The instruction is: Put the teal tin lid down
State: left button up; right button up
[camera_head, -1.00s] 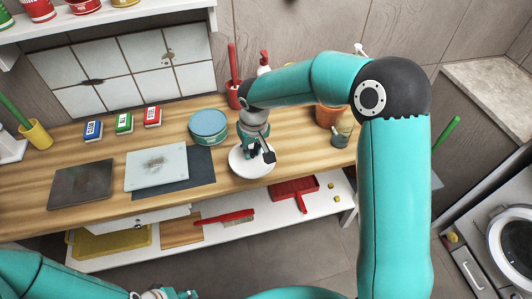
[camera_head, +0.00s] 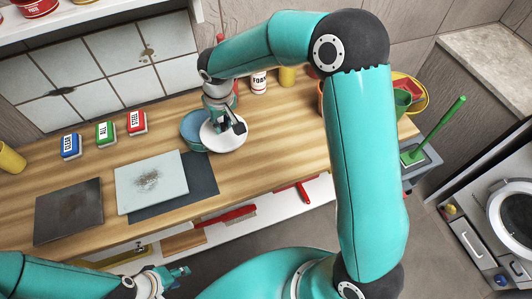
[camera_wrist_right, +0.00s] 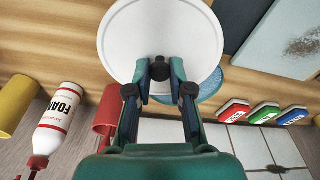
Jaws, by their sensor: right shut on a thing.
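The white round lid (camera_head: 222,138) is in my right gripper (camera_head: 228,125), which is shut on the small dark knob (camera_wrist_right: 160,68) at its middle. The lid also shows in the right wrist view (camera_wrist_right: 125,45) with its rim whole and its face toward the camera. The teal tin (camera_head: 192,131) stands on the wooden counter, just left of the lid and partly hidden by it; its edge shows in the wrist view (camera_wrist_right: 211,86). How high the lid is above the counter is hard to tell. My left gripper (camera_head: 178,271) is low in front of the counter, its fingers too small to read.
A dark mat (camera_head: 200,175) with a stained pale tile (camera_head: 150,183) lies left of the lid, beside a slate tile (camera_head: 68,212). Several labelled boxes (camera_head: 105,134) stand behind. A FOAM bottle (camera_head: 259,84) stands at the back. Bare counter (camera_head: 280,130) lies right of the lid.

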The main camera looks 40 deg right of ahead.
jog(key=shift+s+d+r, duration=0.1)
jog(key=shift+s+d, duration=0.05)
jog(key=shift+d, duration=0.3)
jog(key=s+d+r+n+b, duration=0.1)
jog(key=s+d+r+n, duration=0.5)
jog(key=s+d+r, duration=0.35)
jog(key=shift+y, duration=0.4)
jog(key=f, duration=0.4)
jog(key=a+f, duration=0.1)
jog(key=f, duration=0.3)
jog(key=a+f, duration=0.1)
jog(key=f, duration=0.2)
jog(key=shift+f, duration=3.05)
jog(key=o, duration=0.8)
jog(key=shift+b, duration=0.3)
